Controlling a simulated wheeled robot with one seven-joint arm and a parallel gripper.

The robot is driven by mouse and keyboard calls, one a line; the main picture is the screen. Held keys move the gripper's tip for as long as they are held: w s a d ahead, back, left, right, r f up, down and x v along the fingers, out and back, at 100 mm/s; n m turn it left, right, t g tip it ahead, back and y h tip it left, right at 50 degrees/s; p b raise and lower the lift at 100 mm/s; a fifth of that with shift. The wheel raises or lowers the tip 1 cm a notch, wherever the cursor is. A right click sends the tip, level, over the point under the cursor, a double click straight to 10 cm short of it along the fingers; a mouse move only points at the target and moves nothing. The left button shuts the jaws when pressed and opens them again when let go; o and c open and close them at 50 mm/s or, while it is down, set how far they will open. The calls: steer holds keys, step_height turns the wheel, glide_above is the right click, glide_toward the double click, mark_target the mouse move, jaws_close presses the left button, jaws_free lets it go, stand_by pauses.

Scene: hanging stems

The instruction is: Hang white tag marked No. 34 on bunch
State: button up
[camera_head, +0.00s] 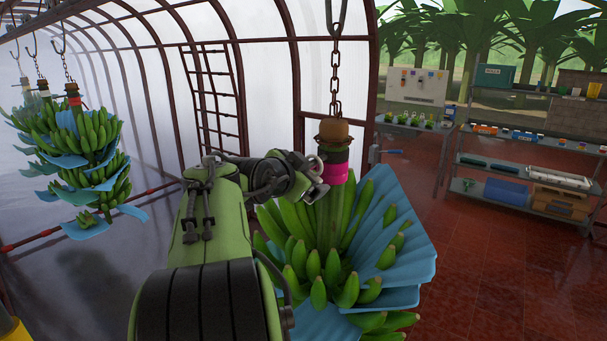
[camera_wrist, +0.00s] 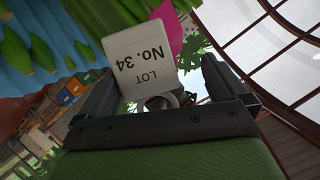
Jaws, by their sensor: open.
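The white tag (camera_wrist: 145,58) reads "LOT No. 34", upside down, in the wrist view. It lies between my gripper's dark fingers, overlapping the left one, with a pale curved loop at its lower end. My gripper (camera_head: 312,178) is open beside the upper stem of the near green banana bunch (camera_head: 325,245). I cannot tell whether the tag's loop is around the stem.
More banana bunches (camera_head: 75,150) hang at the left. Shelves (camera_head: 530,140) with crates and small goods stand at the right, beside a board (camera_head: 417,86) with small tags. The red tiled floor (camera_head: 480,260) is clear between the near bunch and the shelves.

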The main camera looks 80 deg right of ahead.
steer(key=b+v, duration=0.1)
steer(key=v, duration=1.4)
steer(key=shift+a, duration=0.4)
